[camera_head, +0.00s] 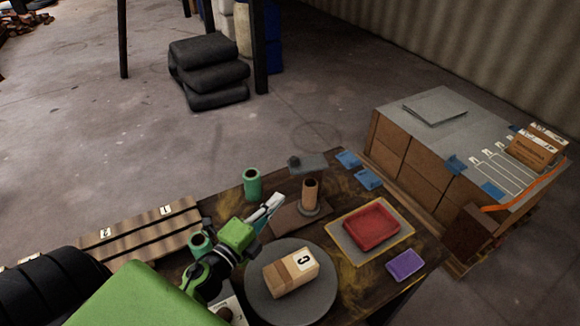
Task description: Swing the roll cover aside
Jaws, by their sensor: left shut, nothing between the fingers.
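A grey flat plate with a dark knob at its left end, seemingly the roll cover (311,162), shows just behind a brown upright cylinder (310,194) on the dark table. The cylinder stands on a brown base plate (291,222), and its open top is visible. I cannot tell how the cover is attached. My left gripper (273,202) is shut and empty, its light fingers pointing up and right over the base plate, left of the cylinder. It looks apart from the cover. My right gripper is not in view.
A round grey disc (262,302) holds a box marked 3 (292,272). A green cylinder (252,184) stands behind my gripper. To the right are a red tray (371,228), a purple piece (405,265) and blue pieces (368,179). Large brown boxes (405,160) stand beyond the table.

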